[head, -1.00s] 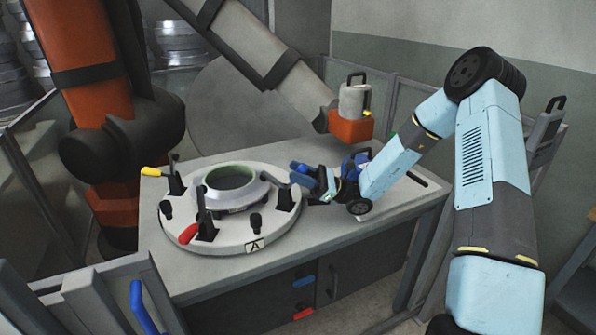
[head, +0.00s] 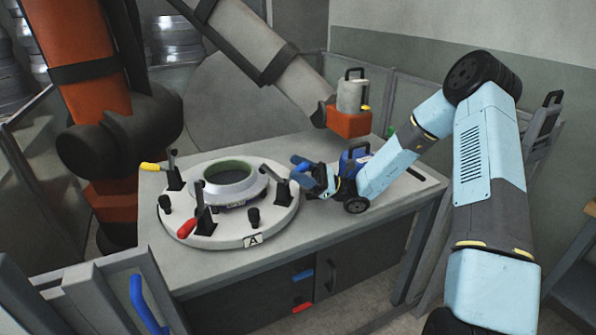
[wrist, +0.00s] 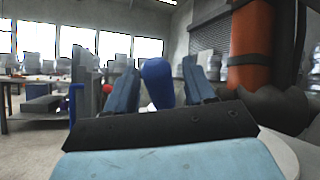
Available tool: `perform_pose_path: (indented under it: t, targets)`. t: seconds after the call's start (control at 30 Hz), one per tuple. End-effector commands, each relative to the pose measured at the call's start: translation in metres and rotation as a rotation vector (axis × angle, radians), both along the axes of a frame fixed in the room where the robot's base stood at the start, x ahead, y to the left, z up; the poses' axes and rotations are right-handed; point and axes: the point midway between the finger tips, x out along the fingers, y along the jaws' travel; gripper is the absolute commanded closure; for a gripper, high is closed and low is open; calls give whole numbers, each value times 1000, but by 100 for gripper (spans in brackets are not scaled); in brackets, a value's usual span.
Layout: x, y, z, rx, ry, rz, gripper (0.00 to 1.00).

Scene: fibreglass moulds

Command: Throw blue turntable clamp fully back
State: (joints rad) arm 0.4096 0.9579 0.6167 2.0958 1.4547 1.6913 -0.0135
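The round turntable (head: 225,238) lies on the grey workbench, with a ring-shaped mould (head: 232,187) at its centre. The blue turntable clamp (head: 282,191) stands at the turntable's right edge. Its blue handle (head: 300,161) points up and outward, beside my gripper (head: 316,178). In the wrist view, the blue handle (wrist: 157,82) stands between the two fingers of my gripper (wrist: 160,88). The fingers are apart, with a narrow gap visible on the right side of the handle. In the head view, my fingers partly hide where the handle joins the clamp.
A yellow-handled clamp (head: 172,175) and a red-handled clamp (head: 200,217) stand elsewhere on the turntable.

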Motion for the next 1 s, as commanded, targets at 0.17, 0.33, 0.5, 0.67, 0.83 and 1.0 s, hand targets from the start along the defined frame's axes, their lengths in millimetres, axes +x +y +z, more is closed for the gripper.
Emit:
perform_pose_path:
  t: [0.17,0.33,0.5,0.67,0.83,1.0]
  targets:
    - [0,1,1,0,-1,1,46]
    - [0,0,11,0,-2,0,46]
    - [-6,0,35,0,-2,1,46]
    - [-23,-6,56,-1,-1,1,46]
    - [-41,-12,78,-1,0,2,46]
    - [-62,-19,95,-2,1,2,46]
